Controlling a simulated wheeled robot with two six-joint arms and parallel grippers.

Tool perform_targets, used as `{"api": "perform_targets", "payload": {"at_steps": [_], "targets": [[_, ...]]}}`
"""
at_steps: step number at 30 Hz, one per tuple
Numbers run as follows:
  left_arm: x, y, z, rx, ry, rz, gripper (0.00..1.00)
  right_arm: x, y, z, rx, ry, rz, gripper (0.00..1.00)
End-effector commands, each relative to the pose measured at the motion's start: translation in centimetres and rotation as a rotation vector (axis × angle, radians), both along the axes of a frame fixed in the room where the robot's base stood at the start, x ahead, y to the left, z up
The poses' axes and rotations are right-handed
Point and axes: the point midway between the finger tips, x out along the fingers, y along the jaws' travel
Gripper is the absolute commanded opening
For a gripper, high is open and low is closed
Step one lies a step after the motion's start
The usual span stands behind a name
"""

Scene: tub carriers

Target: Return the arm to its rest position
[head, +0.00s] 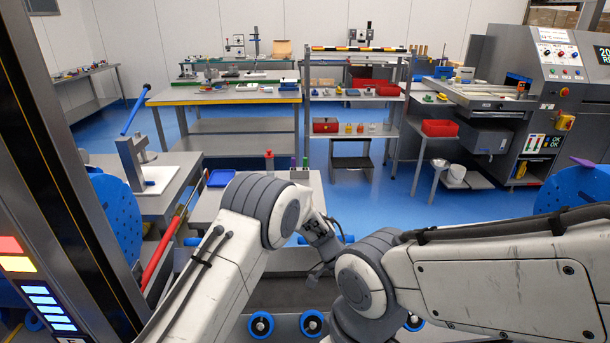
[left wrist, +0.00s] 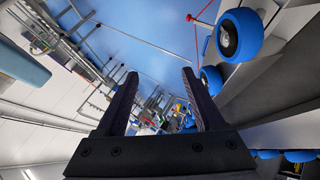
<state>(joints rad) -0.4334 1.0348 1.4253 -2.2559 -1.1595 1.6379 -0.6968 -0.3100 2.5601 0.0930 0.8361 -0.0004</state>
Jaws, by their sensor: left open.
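My left arm (head: 265,212) comes in from the lower left of the head view and bends at a grey joint. Its wrist points down near the middle, where the left gripper (head: 322,272) is small and partly hidden behind my right arm. In the left wrist view the left gripper (left wrist: 158,74) has two dark fingers standing apart with nothing between them. My right arm (head: 500,275) reaches in from the right to a grey joint at the lower middle. The right gripper does not show in either view.
A grey table (head: 300,185) stands close in front, with a blue tray (head: 221,178) and small bottles. A grey bench (head: 180,190) is at the left. Shelving with red bins (head: 326,125) and a large machine (head: 545,75) stand farther back. Blue floor (head: 390,195) is open between.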

Motion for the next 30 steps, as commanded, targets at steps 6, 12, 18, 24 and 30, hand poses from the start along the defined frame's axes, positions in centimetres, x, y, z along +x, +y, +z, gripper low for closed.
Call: {"api": "perform_targets", "payload": {"at_steps": [6, 12, 18, 24, 30], "targets": [[2.8, -3.5, 4.3, -0.121, -0.191, 0.129, 0.7, 0.0, 0.0, 0.0, 0.0, 0.0, 0.0, 0.65], [6.5, -5.6, 10.3, -0.203, -0.442, 0.327, 0.7, 0.0, 0.0, 0.0, 0.0, 0.0, 0.0, 0.65], [9.3, -1.9, 17.7, -0.112, -0.736, 0.64, 0.7, 0.0, 0.0, 0.0, 0.0, 0.0, 0.0, 0.65], [4.8, 7.7, 20.0, 0.213, -0.801, 0.863, 0.7, 0.0, 0.0, 0.0, 0.0, 0.0, 0.0, 0.65], [-7.4, 16.1, 18.0, 0.546, -0.589, 0.865, 0.7, 0.0, 0.0, 0.0, 0.0, 0.0, 0.0, 0.65]]}}
